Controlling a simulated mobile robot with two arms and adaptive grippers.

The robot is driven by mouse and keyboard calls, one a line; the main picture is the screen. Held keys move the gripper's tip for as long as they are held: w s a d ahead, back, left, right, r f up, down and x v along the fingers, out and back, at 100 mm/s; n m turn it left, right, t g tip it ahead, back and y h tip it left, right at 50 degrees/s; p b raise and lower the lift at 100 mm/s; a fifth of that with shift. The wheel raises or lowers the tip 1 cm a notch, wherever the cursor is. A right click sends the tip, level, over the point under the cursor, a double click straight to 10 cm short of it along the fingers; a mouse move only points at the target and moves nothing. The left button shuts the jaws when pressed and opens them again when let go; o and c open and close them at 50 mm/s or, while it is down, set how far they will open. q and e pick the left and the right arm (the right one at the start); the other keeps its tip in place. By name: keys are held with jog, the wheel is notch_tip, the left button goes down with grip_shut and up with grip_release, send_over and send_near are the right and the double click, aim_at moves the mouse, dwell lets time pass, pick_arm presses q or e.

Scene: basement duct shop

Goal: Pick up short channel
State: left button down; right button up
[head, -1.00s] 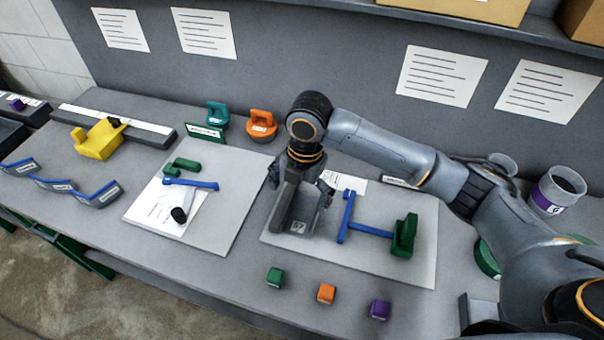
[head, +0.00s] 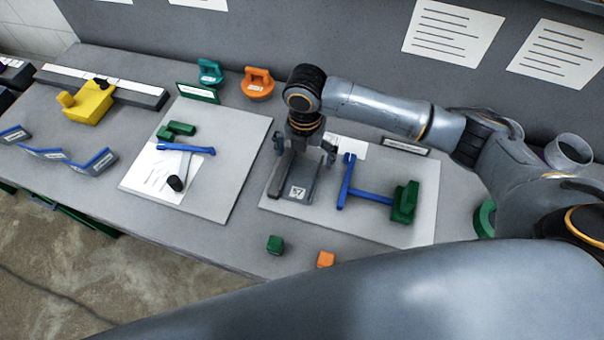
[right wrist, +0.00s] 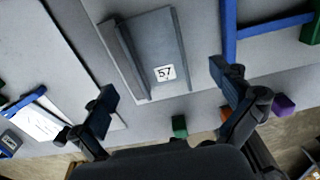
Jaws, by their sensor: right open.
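The short channel is a grey U-shaped piece (head: 302,178) with a label reading 57, lying on the right-hand pale board (head: 400,232). My right gripper (head: 303,152) is open and points down over the channel, with one finger to each side. In the right wrist view the channel (right wrist: 150,45) lies beyond the open fingers (right wrist: 163,84), with nothing between them. I see no contact between fingers and channel. My left gripper is not in view.
Right of the channel lie a blue T-shaped bar (head: 365,195) and a green block (head: 405,203). A green cube (head: 275,245) and an orange cube (head: 325,259) sit in front. The left board (head: 225,165) holds blue and green parts. A large grey arm link of mine crosses the bottom.

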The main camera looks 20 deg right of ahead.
aim_at(302, 179)
jog(key=shift+a+f, duration=0.1)
jog(key=shift+f, duration=0.2)
jog(key=f, duration=0.1)
jog(key=f+p, duration=0.2)
jog(key=shift+s+a+f, duration=0.2)
jog(key=shift+a+f, duration=0.05)
jog(key=shift+f, duration=0.55)
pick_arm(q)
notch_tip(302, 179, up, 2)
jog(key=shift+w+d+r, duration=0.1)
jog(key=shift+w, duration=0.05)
pick_arm(e)
jog(key=c, duration=1.3)
